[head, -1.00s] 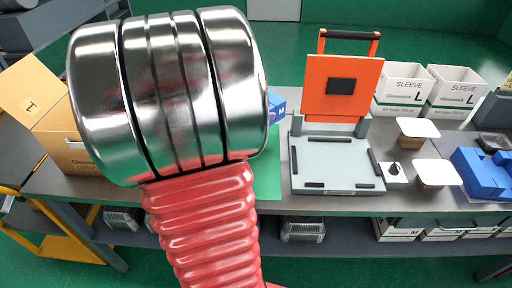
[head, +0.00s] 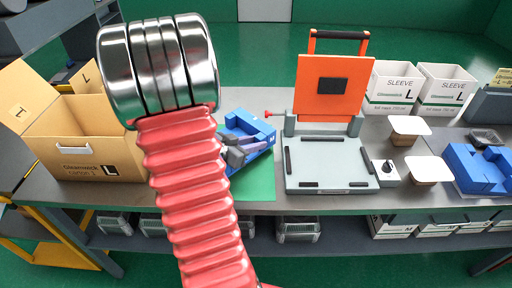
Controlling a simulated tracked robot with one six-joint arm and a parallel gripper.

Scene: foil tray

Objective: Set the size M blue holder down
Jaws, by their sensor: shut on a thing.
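A blue holder (head: 258,128) is in the head view just right of my arm, over the back part of a green mat (head: 258,188). My gripper (head: 240,152) is shut on the holder at its near side. My red ribbed arm hides the holder's left part. I cannot tell whether the holder touches the mat or hangs just above it. A second blue holder (head: 474,170) sits at the table's right end.
An orange-lidded press (head: 328,170) stands open right of the mat. An open carton (head: 75,135) marked L is at left. Two SLEEVE L boxes (head: 392,85) stand at the back. White-lidded tubs (head: 428,168) and a small knob box (head: 385,172) lie right of the press.

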